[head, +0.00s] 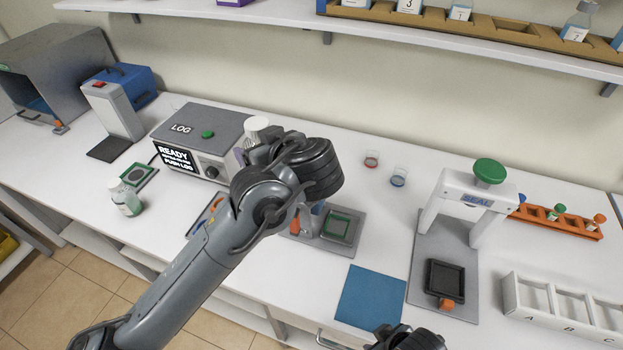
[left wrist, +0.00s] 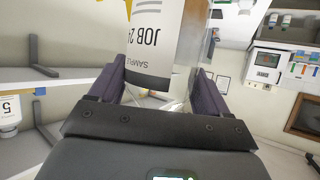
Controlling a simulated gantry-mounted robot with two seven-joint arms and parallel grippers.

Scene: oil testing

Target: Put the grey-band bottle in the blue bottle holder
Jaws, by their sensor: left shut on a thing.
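My left gripper (left wrist: 160,105) is shut on a bottle (left wrist: 150,48) with a white label reading "SAMPLE" and "JOB", upside down in the left wrist view. A dark grey band shows at the label's edge. In the head view, the white cap (head: 256,124) of the held bottle shows behind my left wrist, in front of the LOG box; the wrist hides most of the bottle. I cannot make out a blue bottle holder for certain; a small blue part (head: 318,208) shows just below my wrist. Only a dark piece of my right arm shows at the bottom edge.
The LOG box (head: 208,130) is behind my arm. A SEAL press (head: 475,200), a blue mat (head: 370,296) and a white A-B-C rack (head: 535,312) are to the right. An overhead shelf (head: 280,14) runs along the wall.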

